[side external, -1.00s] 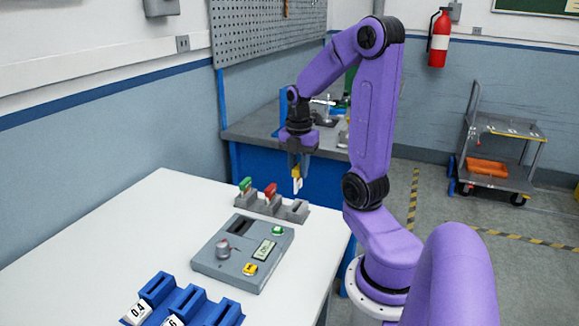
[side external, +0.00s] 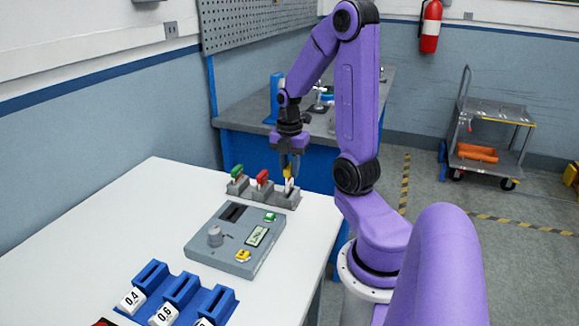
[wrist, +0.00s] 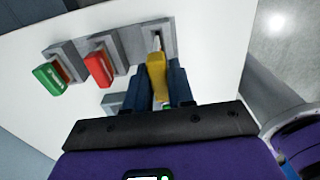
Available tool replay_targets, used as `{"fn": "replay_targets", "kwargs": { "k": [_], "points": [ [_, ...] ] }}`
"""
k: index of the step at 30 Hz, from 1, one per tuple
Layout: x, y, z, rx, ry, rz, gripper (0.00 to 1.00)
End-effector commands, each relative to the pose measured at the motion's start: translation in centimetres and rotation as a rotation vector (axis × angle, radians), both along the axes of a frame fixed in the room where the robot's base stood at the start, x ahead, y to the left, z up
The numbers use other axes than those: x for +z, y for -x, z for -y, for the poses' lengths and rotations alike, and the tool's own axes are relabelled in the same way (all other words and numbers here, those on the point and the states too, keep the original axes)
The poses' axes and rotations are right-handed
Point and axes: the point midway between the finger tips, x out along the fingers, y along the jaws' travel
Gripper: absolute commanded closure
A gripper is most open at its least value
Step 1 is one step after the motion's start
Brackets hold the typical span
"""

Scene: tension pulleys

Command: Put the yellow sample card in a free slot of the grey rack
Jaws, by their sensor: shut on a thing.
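The yellow sample card (side external: 288,172) is yellow at the top and white below. My gripper (side external: 290,167) is shut on its yellow top part and holds it upright over the right-hand slot of the grey rack (side external: 279,202). In the wrist view, the card (wrist: 157,75) points its white end into the opening of that slot; how deep it sits cannot be told. A green card (side external: 237,172) stands in the left slot and a red card (side external: 262,177) in the middle slot. The wrist view also shows my gripper's dark fingers (wrist: 165,85) on either side of the yellow card.
A grey device (side external: 232,243) with a dark slot, a knob and a small display lies in front of the rack. Blue numbered holders (side external: 180,288) stand at the table's front. The white table (side external: 110,220) is clear on the left.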

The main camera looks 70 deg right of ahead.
Motion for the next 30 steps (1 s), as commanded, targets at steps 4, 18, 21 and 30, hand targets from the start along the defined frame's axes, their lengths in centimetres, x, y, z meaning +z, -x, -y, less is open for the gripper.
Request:
{"fn": "replay_targets", "kwargs": {
  "k": [4,18,21,30],
  "points": [
    [0.01,0.0,0.0,0.0,0.0,0.0,1.0],
    [-0.58,-0.01,0.02,0.0,0.0,-0.001,1.0],
    [-0.57,-0.01,0.02,0.0,0.0,0.0,1.0],
    [-0.57,-0.01,0.02,0.0,0.0,0.0,1.0]
  ]
}}
